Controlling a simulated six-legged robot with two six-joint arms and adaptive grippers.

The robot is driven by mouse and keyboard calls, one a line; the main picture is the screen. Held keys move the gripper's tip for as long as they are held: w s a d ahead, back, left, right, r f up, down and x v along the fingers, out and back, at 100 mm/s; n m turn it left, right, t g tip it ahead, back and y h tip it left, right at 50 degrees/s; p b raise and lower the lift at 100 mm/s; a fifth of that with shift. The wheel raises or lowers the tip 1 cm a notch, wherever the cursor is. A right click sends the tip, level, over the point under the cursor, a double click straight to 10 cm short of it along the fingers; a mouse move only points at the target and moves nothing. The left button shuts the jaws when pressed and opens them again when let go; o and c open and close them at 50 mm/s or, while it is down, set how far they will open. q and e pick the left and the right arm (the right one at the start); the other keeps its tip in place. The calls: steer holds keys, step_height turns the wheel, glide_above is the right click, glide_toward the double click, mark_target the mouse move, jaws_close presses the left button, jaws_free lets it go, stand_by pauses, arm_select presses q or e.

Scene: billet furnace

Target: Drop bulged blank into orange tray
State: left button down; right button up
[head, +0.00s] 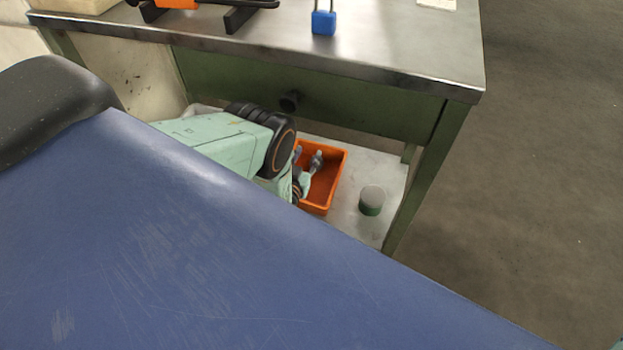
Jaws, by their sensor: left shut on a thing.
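The orange tray (328,193) sits on the pale lower shelf under the workbench. My left gripper (308,158) reaches down under the bench and is over or inside the tray, with its grey fingers against the orange interior. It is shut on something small. I cannot make out the bulged blank itself; the fingers and the arm hide it. I cannot tell whether the fingers touch the tray floor. The left part of the tray is behind my arm. My right gripper is not in view.
A green tin (371,200) with a grey top stands right of the tray on the shelf (345,150). A blue padlock (323,22) is on the benchtop.

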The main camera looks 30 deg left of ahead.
arm_select(q)
steer(key=shift+r, duration=0.15)
steer(key=c, duration=0.6)
jaws_free()
steer(key=shift+s, duration=0.15)
steer(key=shift+s+d, duration=0.2)
steer(key=shift+s, duration=0.4)
steer(key=v, duration=1)
steer(key=shift+s, duration=0.25)
